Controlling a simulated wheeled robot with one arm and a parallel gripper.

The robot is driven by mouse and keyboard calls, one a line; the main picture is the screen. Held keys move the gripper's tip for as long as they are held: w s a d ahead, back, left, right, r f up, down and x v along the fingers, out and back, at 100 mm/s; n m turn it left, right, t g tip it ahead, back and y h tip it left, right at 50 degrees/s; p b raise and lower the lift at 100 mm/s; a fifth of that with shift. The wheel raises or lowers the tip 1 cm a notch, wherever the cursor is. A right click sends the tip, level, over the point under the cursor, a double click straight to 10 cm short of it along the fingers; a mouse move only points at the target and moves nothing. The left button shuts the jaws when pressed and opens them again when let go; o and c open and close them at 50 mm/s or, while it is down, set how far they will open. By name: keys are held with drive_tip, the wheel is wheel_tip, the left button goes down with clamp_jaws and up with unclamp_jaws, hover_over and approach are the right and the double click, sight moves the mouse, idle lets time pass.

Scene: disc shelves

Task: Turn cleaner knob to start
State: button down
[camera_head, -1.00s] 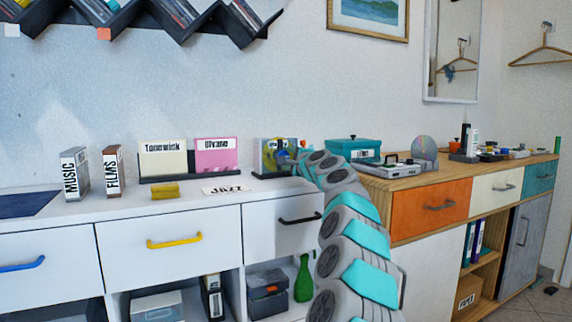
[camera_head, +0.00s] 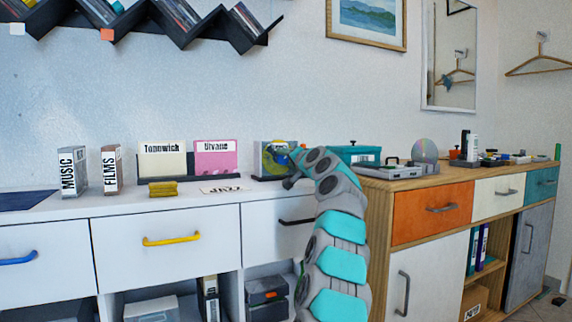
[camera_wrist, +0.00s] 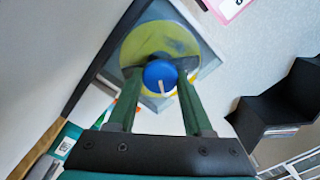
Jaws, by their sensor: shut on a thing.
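The cleaner (camera_head: 270,160) stands on the white cabinet at its right end, and its face shows a yellow-green disc shape. In the wrist view the yellow-green disc shape (camera_wrist: 152,42) lies behind a blue knob (camera_wrist: 158,72). The knob carries a white pointer mark that points downward in that view. My gripper (camera_wrist: 160,76) has its two green fingers on either side of the knob and is shut on it. In the head view my gripper (camera_head: 291,157) is at the cleaner's right front, and my arm hides part of the area there.
A pink Ulvane sleeve (camera_head: 215,160) and a cream sleeve (camera_head: 162,165) stand in a holder to the left. A yellow block (camera_head: 163,189) and a JAZZ card (camera_head: 222,190) lie in front. A teal box (camera_head: 354,154) stands right of my arm.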

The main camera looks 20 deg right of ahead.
drive_tip(key=shift+f+n, duration=0.2)
drive_tip(key=shift+n, duration=0.8)
drive_tip(key=n, duration=0.5)
drive_tip(key=shift+a+r+b, duration=0.1)
drive_tip(key=shift+r+b, duration=0.05)
drive_tip(key=shift+b, duration=0.15)
drive_tip(key=shift+n, duration=0.4)
drive_tip(key=shift+c, duration=1.5)
unclamp_jaws()
drive_tip(key=shift+r, duration=0.1)
drive_tip(key=shift+s+b, duration=0.85)
drive_tip(key=shift+s, duration=3.05)
